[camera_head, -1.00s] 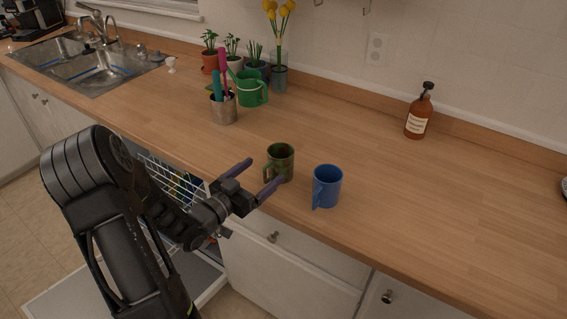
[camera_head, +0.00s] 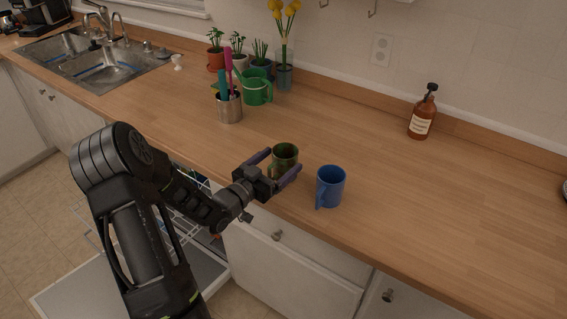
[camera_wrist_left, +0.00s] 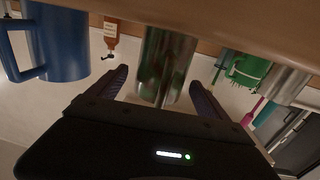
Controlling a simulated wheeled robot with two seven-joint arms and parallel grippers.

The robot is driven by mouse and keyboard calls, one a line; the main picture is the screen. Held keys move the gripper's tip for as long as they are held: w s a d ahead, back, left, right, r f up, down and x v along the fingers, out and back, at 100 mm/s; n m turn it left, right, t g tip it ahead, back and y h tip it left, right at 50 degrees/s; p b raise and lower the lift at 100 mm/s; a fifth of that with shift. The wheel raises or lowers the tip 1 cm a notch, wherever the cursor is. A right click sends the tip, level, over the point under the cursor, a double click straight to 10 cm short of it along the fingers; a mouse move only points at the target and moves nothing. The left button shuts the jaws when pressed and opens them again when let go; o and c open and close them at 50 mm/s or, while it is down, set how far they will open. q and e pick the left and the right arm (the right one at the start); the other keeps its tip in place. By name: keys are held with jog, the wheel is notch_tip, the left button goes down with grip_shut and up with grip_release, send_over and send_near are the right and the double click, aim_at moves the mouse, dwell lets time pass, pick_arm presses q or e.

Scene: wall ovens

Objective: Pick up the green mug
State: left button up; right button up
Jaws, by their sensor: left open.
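The dark green mug (camera_head: 285,156) stands upright on the wooden counter near its front edge. My left gripper (camera_head: 279,166) is open, with one finger on each side of the mug; the fingers partly hide its lower part. In the left wrist view the picture is upside down, and the green mug (camera_wrist_left: 165,62) shows between the two fingertips (camera_wrist_left: 160,82), with a gap on both sides. Whether a finger touches it in the head view I cannot tell. My right gripper is not in view.
A blue mug (camera_head: 330,187) stands close to the right of the gripper. A utensil holder (camera_head: 229,107), a green watering can (camera_head: 258,92) and potted plants stand behind to the left. A brown bottle (camera_head: 421,118) stands at the back right.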

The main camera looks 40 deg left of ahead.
pick_arm(q)
jog(key=shift+w+d, duration=0.1)
jog(key=shift+w, duration=1)
jog(key=shift+c, duration=0.4)
jog(key=c, duration=1.6)
jog(key=shift+r, duration=0.15)
notch_tip(320, 180, up, 10)
jog(key=shift+f+b, duration=0.1)
jog(key=shift+b, duration=0.6)
